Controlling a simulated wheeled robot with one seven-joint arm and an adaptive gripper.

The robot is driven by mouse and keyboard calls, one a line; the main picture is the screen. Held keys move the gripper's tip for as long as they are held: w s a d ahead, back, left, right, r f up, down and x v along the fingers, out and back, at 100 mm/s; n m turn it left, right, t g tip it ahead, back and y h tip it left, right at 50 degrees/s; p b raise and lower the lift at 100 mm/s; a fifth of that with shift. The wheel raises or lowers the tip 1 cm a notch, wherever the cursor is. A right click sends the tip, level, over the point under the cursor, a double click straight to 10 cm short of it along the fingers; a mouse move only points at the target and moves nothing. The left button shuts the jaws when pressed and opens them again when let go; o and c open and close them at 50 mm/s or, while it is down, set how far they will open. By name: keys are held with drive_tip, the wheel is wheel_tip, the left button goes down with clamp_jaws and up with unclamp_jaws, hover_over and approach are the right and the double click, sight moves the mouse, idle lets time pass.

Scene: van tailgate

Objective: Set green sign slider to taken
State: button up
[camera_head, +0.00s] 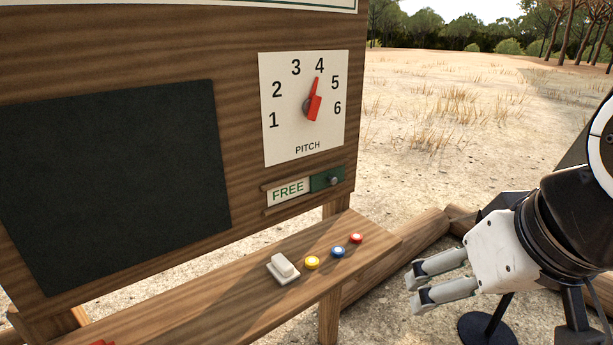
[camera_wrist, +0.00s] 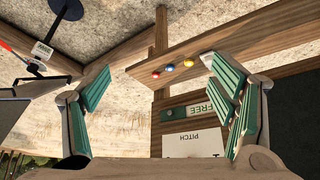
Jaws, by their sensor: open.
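The green sign slider (camera_head: 327,179) is a small green plate with a dark round knob (camera_head: 333,181). It sits at the right end of a wooden track on the sign board, and the white FREE label (camera_head: 288,191) shows to its left. In the wrist view the green slider (camera_wrist: 173,114) appears upside down beside the FREE label (camera_wrist: 203,108), in the space between my fingers. My gripper (camera_head: 416,286) is open and empty, right of the board and apart from it. In the wrist view my gripper (camera_wrist: 165,92) has its fingers spread wide.
A white pitch dial (camera_head: 304,140) with a red pointer is above the slider. Below, a wooden shelf (camera_head: 215,300) holds a white eraser-like block (camera_head: 283,268) and yellow (camera_head: 312,262), blue (camera_head: 338,252) and red (camera_head: 356,238) round pieces. Logs (camera_head: 400,250) lie behind; a dark panel (camera_head: 115,175) is left.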

drive_tip(key=shift+c, duration=0.3)
drive_tip(key=shift+w, duration=0.15)
drive_tip(key=c, duration=0.4)
drive_tip(key=w+d+t, duration=0.1)
drive_tip(key=w, duration=0.5)
drive_tip(key=w+d+t+h+b, duration=0.1)
drive_tip(key=w+d, duration=0.1)
drive_tip(key=w, duration=0.4)
drive_tip(key=w+d+t+h+b, duration=0.1)
drive_tip(key=w+d, duration=0.1)
drive_tip(key=w, duration=0.5)
drive_tip(key=shift+d+r, duration=0.25)
drive_tip(key=c, duration=0.4)
drive_tip(key=w+d+f+n+t+y+b, duration=0.1)
drive_tip(key=w+t, duration=0.1)
drive_tip(key=w, duration=0.7)
drive_tip(key=w+d+f+n+t+b, duration=0.1)
drive_tip(key=w+f+t, duration=0.1)
drive_tip(key=w, duration=0.6)
drive_tip(key=n+t+y+b, duration=0.2)
drive_tip(key=n+y+b, duration=0.25)
drive_tip(key=y, duration=0.65)
approach(335, 181)
drive_tip(key=p+x, duration=0.1)
drive_tip(key=x, duration=0.8)
drive_tip(key=shift+a, duration=0.1)
